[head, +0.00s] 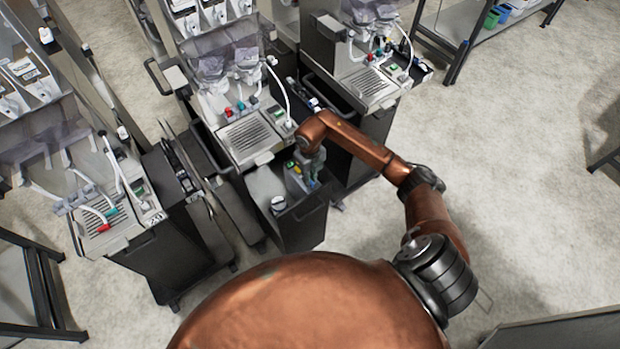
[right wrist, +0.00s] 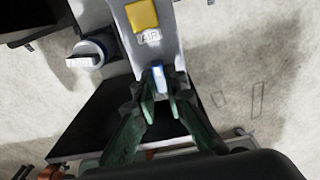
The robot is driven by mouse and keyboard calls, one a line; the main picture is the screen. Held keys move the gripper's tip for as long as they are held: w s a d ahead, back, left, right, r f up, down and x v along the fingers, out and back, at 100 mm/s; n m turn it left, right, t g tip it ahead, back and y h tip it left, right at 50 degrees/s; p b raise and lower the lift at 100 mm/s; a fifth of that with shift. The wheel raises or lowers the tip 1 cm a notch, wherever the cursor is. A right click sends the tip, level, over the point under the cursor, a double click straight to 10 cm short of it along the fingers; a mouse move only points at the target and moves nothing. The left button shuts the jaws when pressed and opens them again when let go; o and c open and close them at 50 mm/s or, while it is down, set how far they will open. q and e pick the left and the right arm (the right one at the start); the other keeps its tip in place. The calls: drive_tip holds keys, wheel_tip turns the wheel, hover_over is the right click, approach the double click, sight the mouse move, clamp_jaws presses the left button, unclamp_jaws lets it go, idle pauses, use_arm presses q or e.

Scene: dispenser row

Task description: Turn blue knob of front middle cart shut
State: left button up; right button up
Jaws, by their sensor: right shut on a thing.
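The front middle cart (head: 303,225) stands below the middle dispenser in the head view. My right gripper (head: 313,168) reaches down to a light panel on its right side. In the right wrist view its two green fingers (right wrist: 161,90) are closed on the blue knob (right wrist: 159,78), one finger on each side. The knob stands on the light panel, just below a label reading AIR (right wrist: 150,37). The fingers hide part of the knob, and its turn angle is hard to tell. My left gripper is not in view.
A yellow square (right wrist: 142,14) is above the label, and a round fitting with a white bar (right wrist: 84,59) is to its left. Other dispenser carts stand on both sides.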

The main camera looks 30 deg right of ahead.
drive_tip(key=shift+m, duration=0.3)
clamp_jaws()
drive_tip(key=m+p, duration=0.2)
drive_tip(key=m, duration=0.2)
drive_tip(key=shift+d+r+m, duration=0.1)
drive_tip(key=shift+r+m, duration=0.05)
drive_tip(key=shift+m, duration=0.15)
drive_tip(key=m+p, duration=0.2)
drive_tip(key=m, duration=0.3)
drive_tip(key=shift+p, duration=0.3)
drive_tip(key=m+p, duration=0.2)
drive_tip(key=m, duration=0.2)
drive_tip(key=shift+w+m, duration=0.1)
drive_tip(key=shift+m, duration=0.3)
drive_tip(key=shift+m+p, duration=1)
drive_tip(key=shift+m, duration=0.5)
drive_tip(key=o, duration=0.7)
unclamp_jaws()
